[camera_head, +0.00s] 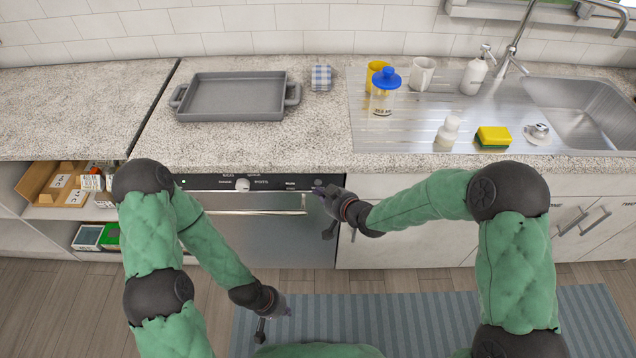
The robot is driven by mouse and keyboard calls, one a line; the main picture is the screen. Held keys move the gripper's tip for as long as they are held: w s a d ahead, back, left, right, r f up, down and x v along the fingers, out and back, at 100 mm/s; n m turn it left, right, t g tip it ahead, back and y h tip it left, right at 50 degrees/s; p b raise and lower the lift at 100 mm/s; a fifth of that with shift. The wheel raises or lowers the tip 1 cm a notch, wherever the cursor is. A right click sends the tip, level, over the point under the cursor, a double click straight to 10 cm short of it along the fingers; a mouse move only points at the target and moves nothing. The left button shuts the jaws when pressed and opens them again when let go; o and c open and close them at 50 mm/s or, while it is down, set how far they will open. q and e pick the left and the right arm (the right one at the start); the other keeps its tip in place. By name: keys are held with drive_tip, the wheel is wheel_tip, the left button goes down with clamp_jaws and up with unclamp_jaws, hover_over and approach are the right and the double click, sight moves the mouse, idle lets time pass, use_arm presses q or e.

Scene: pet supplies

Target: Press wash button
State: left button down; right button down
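The dishwasher (270,238) is built in under the counter, with a steel front and a dark control panel (205,182) along its top. The panel carries a round knob (242,185), small labels too small to read, a green light at its left end and a small round button (318,183) near its right end. I cannot tell which control is the wash button. My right gripper (323,212) is close to the right end of the panel, its fingers apart, one just below the round button; contact cannot be told. My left gripper (274,325) is low before the dishwasher, fingers apart and empty.
A bar handle (250,212) runs across the dishwasher door below the panel. On the counter are a grey baking tray (233,97), a blue-lidded jar (384,92), mugs, a sponge (492,137) and a sink (585,105). An open shelf (48,212) holds boxes at left.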

drive_tip(key=shift+w, duration=0.1)
drive_tip(key=shift+w, duration=0.35)
drive_tip(key=shift+w, duration=0.4)
idle(0.8)
drive_tip(key=shift+s, duration=0.85)
drive_tip(key=shift+s, duration=2.5)
drive_tip(key=shift+f, duration=0.1)
